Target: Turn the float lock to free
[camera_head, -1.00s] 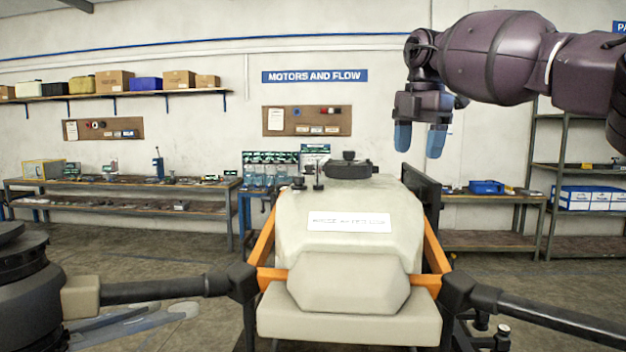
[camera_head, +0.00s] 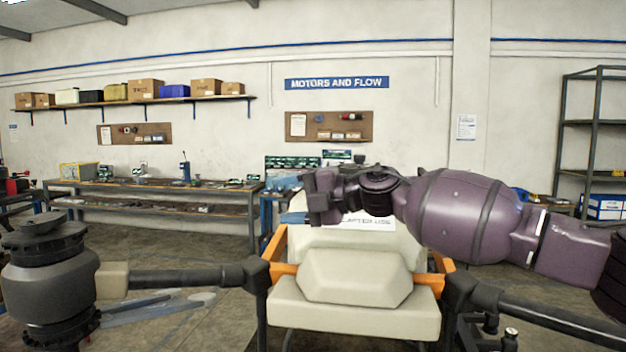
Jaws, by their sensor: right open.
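The spray drone's pale tank (camera_head: 350,240) stands in front of me, with a white label on it, partly covered by my arm. My right arm reaches in from the right, low across the top of the tank. My right gripper (camera_head: 316,200) is over the tank's upper left part, seen from behind. It is open, but its fingertips are hardly visible. The tank's dark cap and small knobs are hidden behind my gripper and wrist. I cannot make out the float lock. My left gripper is not in view.
Orange frame bars (camera_head: 275,248) flank the tank. A dark drone arm (camera_head: 180,277) runs left to a large motor (camera_head: 48,275), and another (camera_head: 550,318) runs right. A workbench (camera_head: 150,187) and a shelf (camera_head: 130,103) line the back wall.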

